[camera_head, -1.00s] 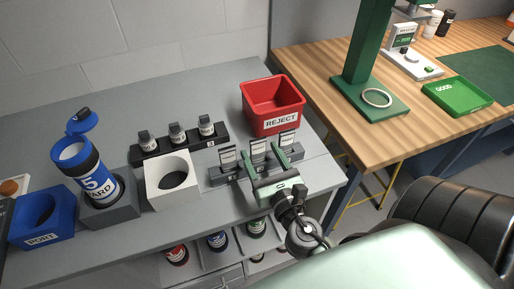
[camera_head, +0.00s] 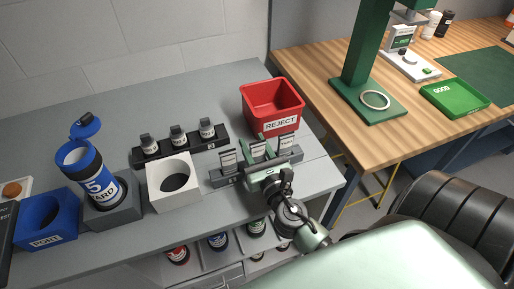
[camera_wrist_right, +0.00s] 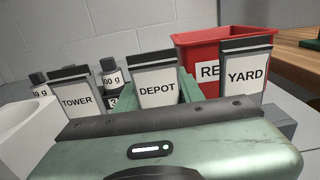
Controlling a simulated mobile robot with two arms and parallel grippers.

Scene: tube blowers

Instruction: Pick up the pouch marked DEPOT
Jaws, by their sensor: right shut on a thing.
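The DEPOT pouch (camera_wrist_right: 157,88) is upright with a white label and dark top, in the middle of the right wrist view. My right gripper (camera_head: 261,153) is shut on it, with green fingers on either side of it. In the head view the DEPOT pouch (camera_head: 257,150) is at the middle slot of a grey rack (camera_head: 225,181). The pouch's lower part is hidden behind my gripper. My left gripper is not in view.
A red REJECT bin (camera_head: 272,105) stands just behind the rack. A white holder (camera_head: 172,190) is to the left, with a black weight rack (camera_head: 180,147) behind it. A blue YARD bottle (camera_head: 88,172) stands farther left. A wooden bench (camera_head: 315,70) is at right.

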